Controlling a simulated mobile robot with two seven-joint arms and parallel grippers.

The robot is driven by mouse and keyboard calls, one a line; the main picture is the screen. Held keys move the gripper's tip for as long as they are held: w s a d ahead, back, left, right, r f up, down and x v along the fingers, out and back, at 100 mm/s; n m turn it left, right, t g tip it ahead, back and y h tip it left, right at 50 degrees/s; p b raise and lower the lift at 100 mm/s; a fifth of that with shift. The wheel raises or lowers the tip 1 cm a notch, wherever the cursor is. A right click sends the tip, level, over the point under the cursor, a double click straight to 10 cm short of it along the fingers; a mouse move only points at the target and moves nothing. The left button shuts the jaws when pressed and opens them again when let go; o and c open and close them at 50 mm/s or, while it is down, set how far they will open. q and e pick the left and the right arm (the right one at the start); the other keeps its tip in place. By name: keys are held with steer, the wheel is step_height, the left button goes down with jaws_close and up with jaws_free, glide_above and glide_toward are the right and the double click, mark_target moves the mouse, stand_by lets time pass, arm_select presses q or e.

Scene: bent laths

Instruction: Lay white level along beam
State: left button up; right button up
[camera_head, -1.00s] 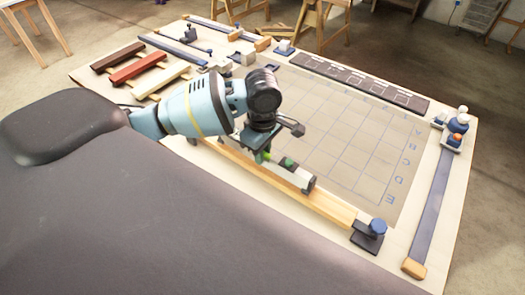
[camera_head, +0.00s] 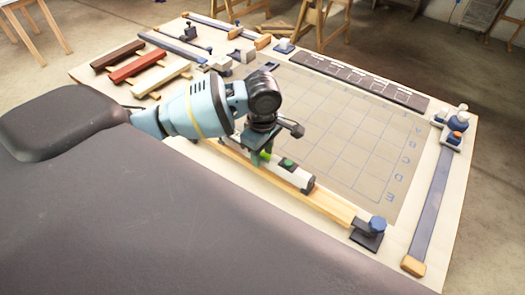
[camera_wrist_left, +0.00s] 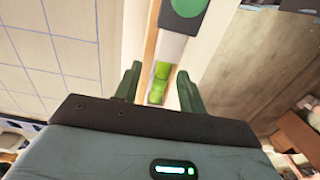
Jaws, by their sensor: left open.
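The white level (camera_head: 292,173) lies lengthwise along the wooden beam (camera_head: 325,204) in the head view. It has dark ends, a green round mark and a green vial. In the left wrist view the level (camera_wrist_left: 173,42) shows its green vial between my fingers, with the beam (camera_wrist_left: 150,35) along its left side. My left gripper (camera_head: 258,155) is at the level's near-left part; in the wrist view my left gripper (camera_wrist_left: 158,85) has its fingers apart on both sides of the level, with gaps. The level's far left end is hidden by my arm. My right gripper is not in view.
A blue-knobbed clamp (camera_head: 370,232) stands at the beam's right end. A gridded mat (camera_head: 350,140) covers the table's middle. A blue-grey bar (camera_head: 432,200) lies along the right edge. Several coloured laths (camera_head: 140,67) lie at the back left.

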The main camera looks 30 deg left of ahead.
mark_target(263, 152)
arm_select(q)
step_height(263, 152, up, 13)
stand_by(0.6)
stand_by(2.1)
